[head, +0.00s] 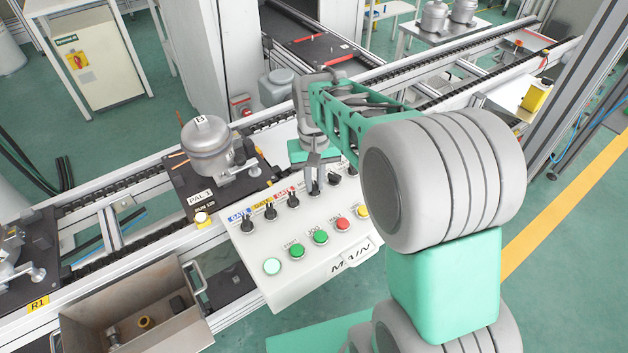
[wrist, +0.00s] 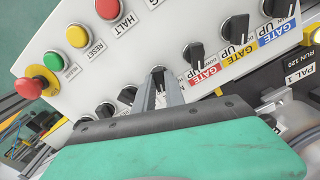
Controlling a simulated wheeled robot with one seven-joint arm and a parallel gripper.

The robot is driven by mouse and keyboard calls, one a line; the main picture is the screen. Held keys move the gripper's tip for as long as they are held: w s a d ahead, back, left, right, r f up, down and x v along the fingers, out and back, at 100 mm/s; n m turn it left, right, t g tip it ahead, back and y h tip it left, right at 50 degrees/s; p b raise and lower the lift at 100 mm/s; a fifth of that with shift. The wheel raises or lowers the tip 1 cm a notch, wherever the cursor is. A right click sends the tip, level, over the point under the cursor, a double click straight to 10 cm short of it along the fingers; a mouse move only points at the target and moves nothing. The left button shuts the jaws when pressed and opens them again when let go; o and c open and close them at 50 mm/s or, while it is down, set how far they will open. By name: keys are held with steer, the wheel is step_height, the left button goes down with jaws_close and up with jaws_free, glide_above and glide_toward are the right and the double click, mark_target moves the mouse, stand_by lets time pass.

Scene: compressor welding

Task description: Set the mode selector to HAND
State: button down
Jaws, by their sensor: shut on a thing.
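A light control panel (head: 262,258) marked MAIN carries a row of black selector knobs. My gripper (head: 314,183) points down at the panel, its fingers shut on the black knob (wrist: 158,73) just beyond the red-labelled GATE knob (head: 293,200). The fingers (wrist: 160,92) also show in the wrist view, with the knob's top between them. The label of the held knob is hidden, so I cannot read whether it is the mode selector or where it points. No HAND mark is legible.
Blue-labelled (head: 247,223) and yellow-labelled (head: 270,211) GATE knobs stand on one side, more black knobs (wrist: 127,95) on the other. Round buttons, among them a red HALT (wrist: 108,8), line the panel's front. A metal vessel (head: 208,148) stands on a pallet behind.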

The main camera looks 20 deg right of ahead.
mark_target(314, 185)
steer(key=n, duration=0.8)
steer(key=shift+b, duration=0.4)
steer(key=shift+n, duration=0.5)
steer(key=c, duration=1.4)
jaws_free()
step_height(314, 185, up, 8)
steer(key=shift+f+b, duration=0.1)
steer(key=shift+b, duration=0.4)
